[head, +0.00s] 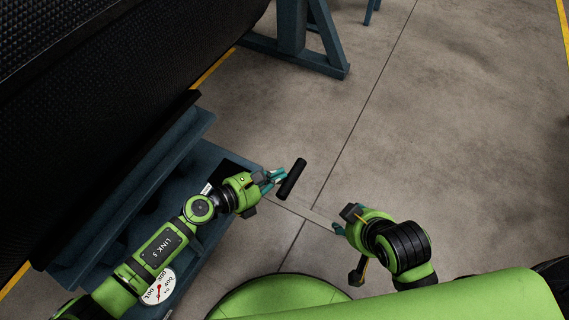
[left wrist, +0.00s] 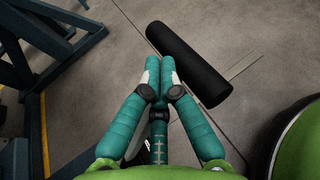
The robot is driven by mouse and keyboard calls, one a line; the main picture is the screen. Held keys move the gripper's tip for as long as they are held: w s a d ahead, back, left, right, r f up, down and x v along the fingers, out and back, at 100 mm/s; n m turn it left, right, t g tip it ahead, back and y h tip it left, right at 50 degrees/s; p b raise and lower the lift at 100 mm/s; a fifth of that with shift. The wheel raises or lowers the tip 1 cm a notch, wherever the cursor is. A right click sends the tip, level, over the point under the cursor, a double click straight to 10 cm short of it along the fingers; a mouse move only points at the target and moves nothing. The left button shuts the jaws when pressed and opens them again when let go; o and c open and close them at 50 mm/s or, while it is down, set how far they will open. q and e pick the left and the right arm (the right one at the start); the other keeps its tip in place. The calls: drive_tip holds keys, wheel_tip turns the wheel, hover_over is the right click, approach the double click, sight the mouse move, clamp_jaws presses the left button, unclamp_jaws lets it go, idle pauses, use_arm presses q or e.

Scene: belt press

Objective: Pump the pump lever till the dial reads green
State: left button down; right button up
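The pump lever's black cylindrical grip (head: 292,178) stands out beside the blue base, tilted in the head view. In the left wrist view the grip (left wrist: 188,62) lies just past my fingertips, running diagonally. My left gripper (head: 280,174) points at the grip; its teal fingers (left wrist: 161,62) are together with nothing between them. I cannot tell whether the tips touch the grip. The dial (head: 159,288) is white with a red needle, partly hidden by my left arm, so its reading is unclear. My right gripper (head: 339,228) is low at centre right, apart from the lever, its fingers mostly hidden.
The blue machine base (head: 190,258) and large black belt roll (head: 90,110) fill the left side. A blue support stand (head: 296,50) is at the top. The concrete floor on the right is clear.

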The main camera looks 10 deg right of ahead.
use_arm(q)
drive_tip(key=shift+a, duration=0.15)
drive_tip(key=shift+w+a+r+p, duration=0.4)
drive_tip(key=shift+w+a+r, duration=0.35)
drive_tip(key=shift+a+r, duration=0.3)
drive_tip(key=shift+r, duration=0.1)
drive_tip(key=w+a+r, duration=0.2)
drive_tip(key=a+r, duration=0.1)
drive_tip(key=shift+w+p, duration=0.25)
drive_tip(key=shift+p, duration=0.1)
idle(0.6)
